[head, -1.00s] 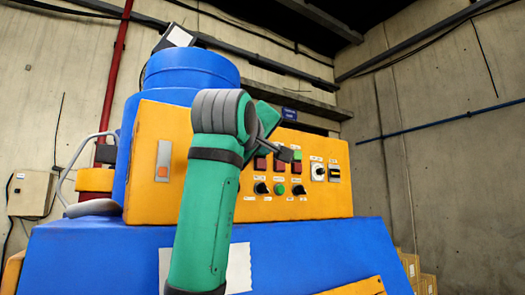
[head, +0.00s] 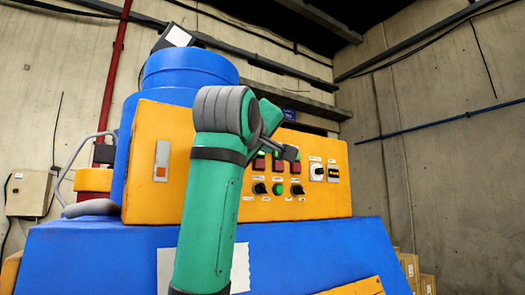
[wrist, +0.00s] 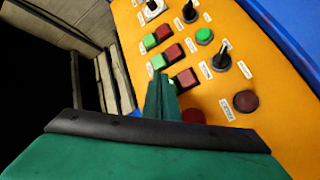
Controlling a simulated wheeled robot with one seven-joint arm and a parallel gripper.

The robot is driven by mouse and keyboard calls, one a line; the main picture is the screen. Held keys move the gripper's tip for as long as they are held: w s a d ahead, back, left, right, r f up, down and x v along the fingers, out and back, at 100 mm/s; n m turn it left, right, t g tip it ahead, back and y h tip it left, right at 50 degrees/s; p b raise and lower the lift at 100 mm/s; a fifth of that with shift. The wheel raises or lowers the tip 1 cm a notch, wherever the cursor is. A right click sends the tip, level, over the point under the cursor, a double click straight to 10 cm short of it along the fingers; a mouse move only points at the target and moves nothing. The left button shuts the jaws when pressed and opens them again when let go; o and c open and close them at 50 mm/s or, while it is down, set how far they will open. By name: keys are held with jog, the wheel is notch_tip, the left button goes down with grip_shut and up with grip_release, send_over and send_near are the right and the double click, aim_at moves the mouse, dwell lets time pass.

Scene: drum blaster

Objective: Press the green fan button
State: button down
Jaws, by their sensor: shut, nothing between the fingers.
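The yellow control panel (head: 310,205) carries paired green and red square buttons. In the wrist view, two green square buttons (wrist: 150,41) (wrist: 158,62) show clearly, with red ones (wrist: 174,53) beside them. A third green button shows only as a sliver (wrist: 172,84) behind my fingers. A round green button (wrist: 204,36) sits among black knobs; it also shows in the head view (head: 278,189). The labels are too small to read, so I cannot tell which is the fan button. My gripper (wrist: 160,78) is shut and empty, close before the nearest button pair; contact is unclear.
Black knobs (wrist: 221,60) stick out of the panel, and a dark red round button (wrist: 245,101) lies at the near end. A blue drum (head: 190,70) stands behind the panel. The panel sits on a blue base (head: 320,250). Open room lies to the right.

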jog(key=shift+s, duration=0.15)
jog(key=shift+s+d, duration=0.75)
jog(key=shift+s, duration=0.3)
jog(key=shift+s+d, duration=0.75)
jog(key=shift+s, duration=0.3)
jog(key=shift+w+a, duration=0.1)
